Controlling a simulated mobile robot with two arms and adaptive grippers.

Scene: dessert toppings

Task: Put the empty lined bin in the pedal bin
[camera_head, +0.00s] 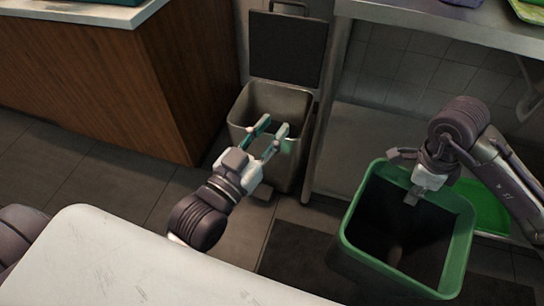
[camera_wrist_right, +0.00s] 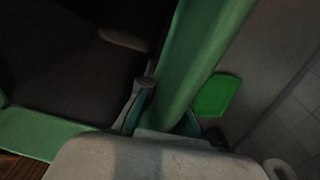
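The lined bin (camera_head: 455,262) is green with a dark lining inside and looks empty; it stands or hangs at the lower right, and its base is hidden. My right gripper (camera_head: 414,192) is shut on its rim, with one finger inside; in the right wrist view the green rim (camera_wrist_right: 190,70) passes between the fingers (camera_wrist_right: 140,100). The pedal bin (camera_head: 240,120) is a grey metal box at the centre back. Its dark lid (camera_head: 287,50) is up and its mouth is open. My left gripper (camera_head: 274,126) is open and empty in front of the pedal bin, overlapping its mouth in the view.
A wooden cabinet (camera_head: 110,85) stands left of the pedal bin. A steel table (camera_head: 440,28) with a leg and lower shelf is to its right. A green flat piece (camera_head: 488,205) lies behind the lined bin. A dark mat (camera_head: 290,245) covers the floor in front.

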